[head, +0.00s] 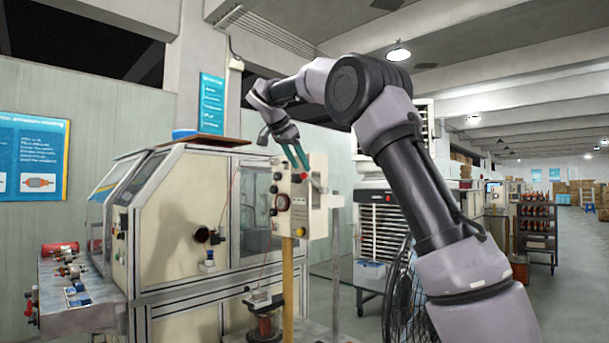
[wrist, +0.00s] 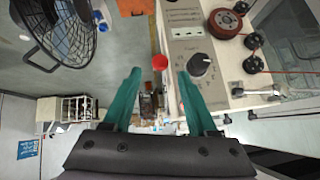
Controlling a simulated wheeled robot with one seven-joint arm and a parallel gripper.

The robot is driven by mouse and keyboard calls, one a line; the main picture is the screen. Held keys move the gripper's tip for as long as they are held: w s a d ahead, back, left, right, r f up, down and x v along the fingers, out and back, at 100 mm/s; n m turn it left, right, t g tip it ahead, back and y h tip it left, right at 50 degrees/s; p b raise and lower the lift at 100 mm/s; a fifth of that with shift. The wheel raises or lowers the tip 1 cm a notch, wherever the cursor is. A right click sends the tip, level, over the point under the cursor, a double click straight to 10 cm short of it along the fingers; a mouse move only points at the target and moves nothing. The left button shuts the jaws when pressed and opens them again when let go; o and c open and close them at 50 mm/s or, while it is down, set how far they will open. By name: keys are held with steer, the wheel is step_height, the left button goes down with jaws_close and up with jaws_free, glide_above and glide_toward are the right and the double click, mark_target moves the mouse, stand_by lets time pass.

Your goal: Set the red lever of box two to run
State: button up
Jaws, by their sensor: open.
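A cream control box (head: 299,205) stands on a yellow post left of centre in the head view. Its panel (wrist: 190,45) shows in the wrist view with a black rotary knob (wrist: 200,64). A red lever knob (wrist: 160,62) stands out beside the panel's edge. My gripper (wrist: 160,74) is open, its teal fingers on either side of the red knob in the wrist picture; contact cannot be told. In the head view my gripper (head: 298,160) is at the upper part of the box. The box's number and the lever's run mark are not readable.
A winding machine cabinet (head: 200,205) stands behind and left of the box. A black fan (wrist: 58,32) and a white slatted rack (head: 378,230) stand to its right in the head view. A dark reel (wrist: 225,23) and small black knobs lie along the panel. The aisle at right is open.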

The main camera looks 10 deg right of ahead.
steer(key=shift+v, duration=2.3)
steer(key=s+d+f+n+y, duration=0.2)
steer(key=s+d+f+n, duration=0.1)
steer(key=s+d, duration=0.4)
steer(key=s+d+f+n+y, duration=0.2)
steer(key=s+d+f+y, duration=0.15)
steer(key=s, duration=0.55)
steer(key=s+d+f+n+t+y, duration=0.1)
steer(key=s+f+n+y, duration=0.1)
steer(key=s+f, duration=1.3)
steer(key=s+n, duration=0.1)
steer(key=s, duration=0.3)
steer(key=shift+s+y, duration=0.2)
steer(key=shift+y, duration=0.15)
steer(key=shift+f, duration=0.15)
